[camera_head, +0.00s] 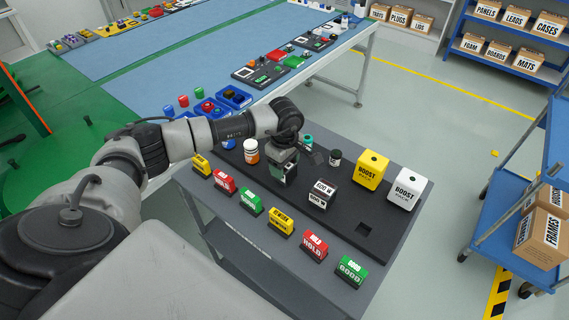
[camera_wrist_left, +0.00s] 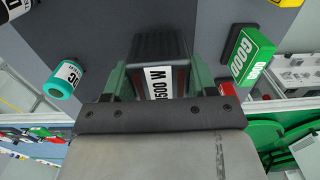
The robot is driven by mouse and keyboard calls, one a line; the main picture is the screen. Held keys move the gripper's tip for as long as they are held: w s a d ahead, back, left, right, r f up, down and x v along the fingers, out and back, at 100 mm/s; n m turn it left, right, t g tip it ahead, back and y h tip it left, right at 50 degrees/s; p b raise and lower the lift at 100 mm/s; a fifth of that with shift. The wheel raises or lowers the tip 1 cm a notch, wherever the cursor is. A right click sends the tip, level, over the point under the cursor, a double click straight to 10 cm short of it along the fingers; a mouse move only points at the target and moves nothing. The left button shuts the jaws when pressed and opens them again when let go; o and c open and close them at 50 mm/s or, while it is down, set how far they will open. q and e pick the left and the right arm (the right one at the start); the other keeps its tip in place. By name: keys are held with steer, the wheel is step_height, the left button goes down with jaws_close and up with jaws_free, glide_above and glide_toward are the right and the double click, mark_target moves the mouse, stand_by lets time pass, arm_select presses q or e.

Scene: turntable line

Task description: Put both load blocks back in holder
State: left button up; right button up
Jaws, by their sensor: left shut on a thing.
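My left gripper (camera_head: 284,175) is shut on a dark load block (camera_wrist_left: 160,60) with a white label reading 500 W. In the wrist view the block sits between the two green fingers; in the head view the gripper mostly hides it. Another dark load block (camera_head: 322,193) with a white label stands on the dark board (camera_head: 342,222), just right of the gripper. An empty square recess (camera_head: 364,229) shows near the board's front right corner. I cannot tell whether the held block touches the board. My right gripper is not in view.
Yellow (camera_head: 371,170) and white (camera_head: 404,188) BOOST packs stand at the board's right end. A dark jar (camera_head: 335,157), a teal-topped bottle (camera_head: 307,140) and an orange-labelled bottle (camera_head: 251,150) stand along the back. Several coloured stamps, including a green one (camera_head: 351,269), line the front.

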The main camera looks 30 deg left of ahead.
arm_select(q)
steer(key=shift+f, duration=0.25)
steer(key=o, duration=1.3)
steer(key=shift+o, duration=0.2)
step_height(320, 180, up, 11)
steer(key=b, duration=0.3)
steer(key=shift+f, duration=0.1)
